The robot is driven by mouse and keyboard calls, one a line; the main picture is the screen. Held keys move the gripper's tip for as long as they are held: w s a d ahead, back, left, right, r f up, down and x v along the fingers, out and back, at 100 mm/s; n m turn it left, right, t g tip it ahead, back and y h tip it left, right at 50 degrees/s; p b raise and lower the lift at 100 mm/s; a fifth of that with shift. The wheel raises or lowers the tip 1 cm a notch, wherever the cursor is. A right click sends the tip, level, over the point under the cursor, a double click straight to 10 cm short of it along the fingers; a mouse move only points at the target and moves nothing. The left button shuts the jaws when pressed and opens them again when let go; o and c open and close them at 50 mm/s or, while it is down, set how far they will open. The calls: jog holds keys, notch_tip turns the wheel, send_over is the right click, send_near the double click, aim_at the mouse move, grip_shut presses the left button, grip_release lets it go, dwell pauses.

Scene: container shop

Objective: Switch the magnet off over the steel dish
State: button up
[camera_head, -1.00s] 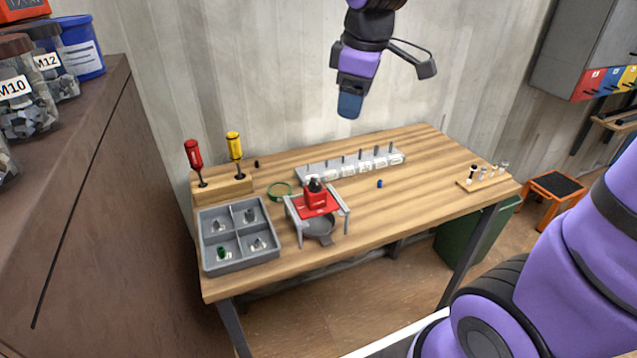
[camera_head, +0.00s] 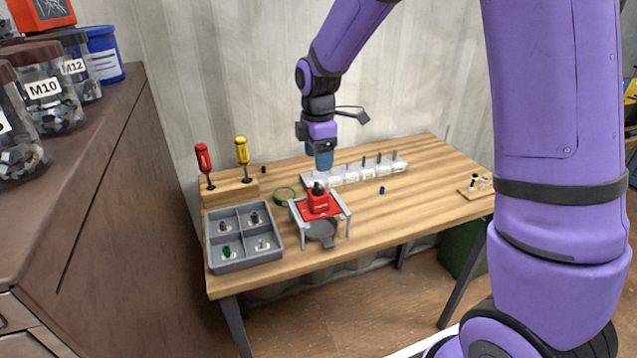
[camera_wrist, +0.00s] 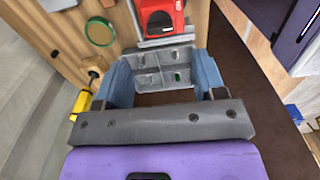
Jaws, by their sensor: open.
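The red magnet (camera_head: 319,202) with a black knob on top sits on the red plate of a small grey stand (camera_head: 345,220). The steel dish (camera_head: 322,234) is under the stand, partly hidden by it. My gripper (camera_head: 320,160) is open and empty, pointing down above the bench, and appears just above the magnet in the head view. In the wrist view, my gripper's blue fingers (camera_wrist: 163,68) are spread apart. The magnet (camera_wrist: 160,16) shows beyond them at the top edge. I cannot tell the knob's setting.
A grey four-compartment tray (camera_head: 212,262) with small parts stands left of the stand. Red (camera_head: 204,162) and yellow (camera_head: 242,155) screwdrivers stand in a wooden block behind it. A green ring (camera_head: 285,196) and a pegged rack (camera_head: 375,175) lie behind the stand. The bench's right middle is mostly clear.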

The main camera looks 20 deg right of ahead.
aim_at(318, 185)
notch_tip(318, 185, down, 8)
jog(key=shift+r, duration=0.1)
dwell(0.4)
jog(key=c, duration=0.9)
